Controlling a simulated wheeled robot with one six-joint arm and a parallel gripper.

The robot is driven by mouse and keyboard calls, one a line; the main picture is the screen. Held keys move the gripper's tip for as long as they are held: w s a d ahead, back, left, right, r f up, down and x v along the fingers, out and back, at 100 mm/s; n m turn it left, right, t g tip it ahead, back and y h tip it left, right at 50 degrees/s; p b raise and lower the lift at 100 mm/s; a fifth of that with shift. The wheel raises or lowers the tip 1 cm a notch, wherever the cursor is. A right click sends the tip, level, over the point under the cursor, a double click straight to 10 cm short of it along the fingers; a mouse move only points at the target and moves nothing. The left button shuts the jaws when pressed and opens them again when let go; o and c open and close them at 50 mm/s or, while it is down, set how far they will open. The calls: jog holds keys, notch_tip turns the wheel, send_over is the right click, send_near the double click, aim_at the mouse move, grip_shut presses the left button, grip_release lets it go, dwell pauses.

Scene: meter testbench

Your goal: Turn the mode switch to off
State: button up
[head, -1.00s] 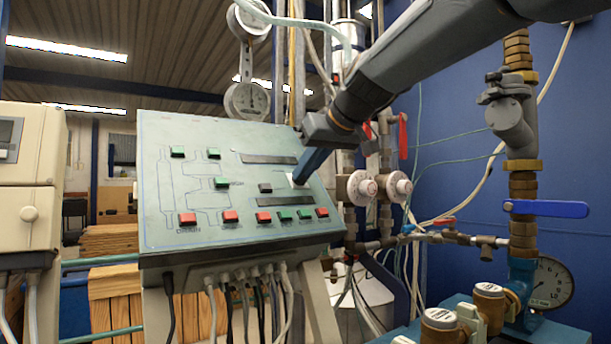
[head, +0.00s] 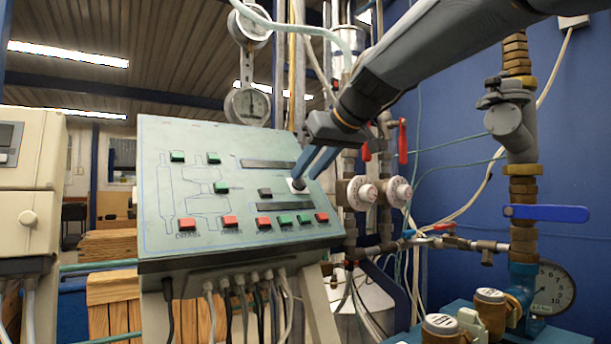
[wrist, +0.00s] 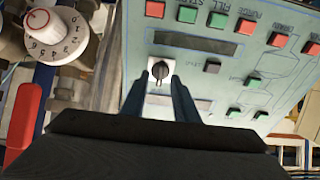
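The mode switch (wrist: 160,70) is a small dark round knob with a light pointer mark on a white square plate. It also shows on the sloped green panel (head: 152,215) in the head view (head: 298,184), partly covered by a finger. My gripper (wrist: 159,86) is open, with its two blue fingers apart at either side below the knob in the wrist view. In the head view my gripper (head: 305,175) reaches the panel from the upper right, fingertips close to the switch. I cannot tell whether a finger touches it. The pointer seems roughly upright in the wrist view.
Red and green push buttons (head: 263,222) and dark slots lie around the switch on the panel. White numbered dials (head: 361,191), pipes and a red lever (head: 402,138) stand right of the panel. Cables hang below it.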

jog(key=shift+v, duration=3)
